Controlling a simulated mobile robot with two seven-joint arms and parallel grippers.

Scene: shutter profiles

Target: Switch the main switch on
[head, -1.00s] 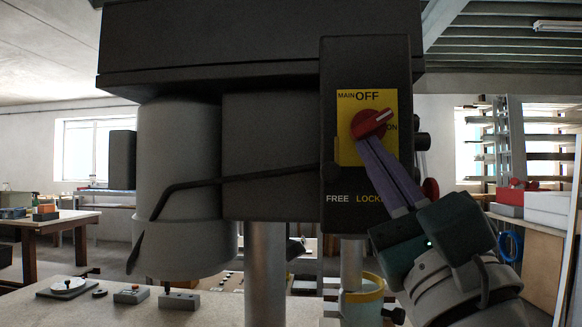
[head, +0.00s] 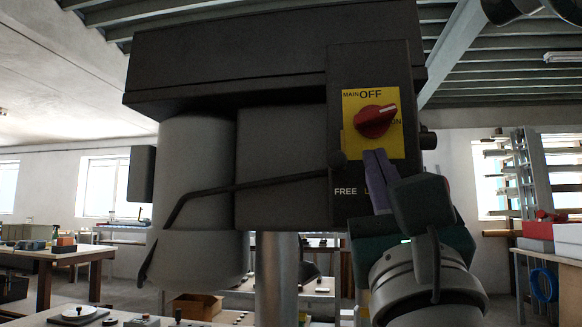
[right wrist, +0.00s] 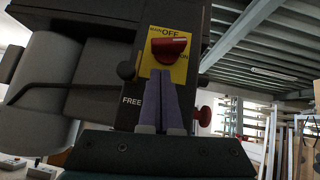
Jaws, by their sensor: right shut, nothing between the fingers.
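The main switch is a red rotary knob (head: 376,121) on a yellow plate (head: 352,101) on the dark machine head. The plate reads OFF at the top and ON at the right. The knob's white mark points up and right, between the two words. My right gripper (head: 375,153) is shut and empty, its purple fingers pointing up just below the knob. In the right wrist view the knob (right wrist: 169,49) lies beyond the fingertips (right wrist: 161,73), which overlap the lower plate; a gap shows between tips and knob. My left gripper is not in view.
A FREE/LOCK label (head: 345,191) sits under the plate, partly hidden by my right gripper. A black lever (head: 250,184) crosses the machine's front, its ball end left of my fingers. A bench with small parts (head: 100,318) lies below left. Shelving (head: 535,170) stands at right.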

